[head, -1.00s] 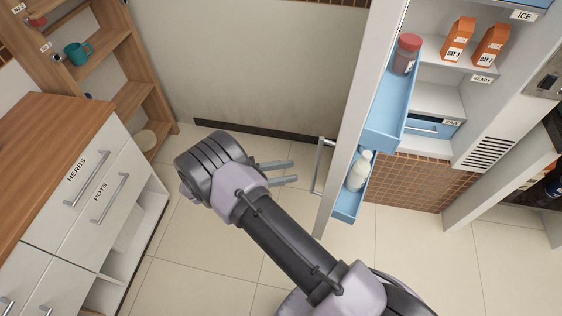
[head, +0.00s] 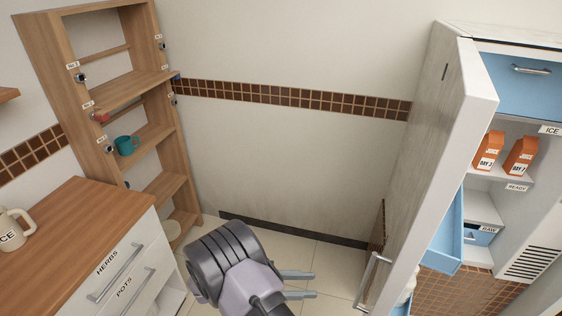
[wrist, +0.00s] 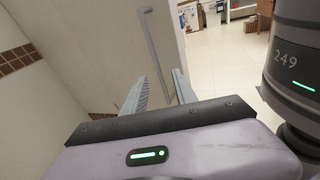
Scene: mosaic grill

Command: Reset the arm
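My gripper (head: 314,284) is at the bottom middle of the head view, pointing right toward the handle (head: 373,280) of the open fridge door (head: 432,150). Its two fingers are apart, with nothing between them. In the wrist view, the open fingers (wrist: 160,80) point toward the door, and the grey bar handle (wrist: 152,45) shows just beyond them. From these views I cannot tell whether a finger touches the handle. The rest of the arm is cut off below the head view.
A wooden shelf unit (head: 112,82) with a teal mug (head: 127,145) stands at left, above a drawer cabinet (head: 95,205) holding a cream mug (head: 12,230). The open fridge (head: 487,207) holds orange cartons (head: 489,150). Bare wall (head: 290,165) lies between.

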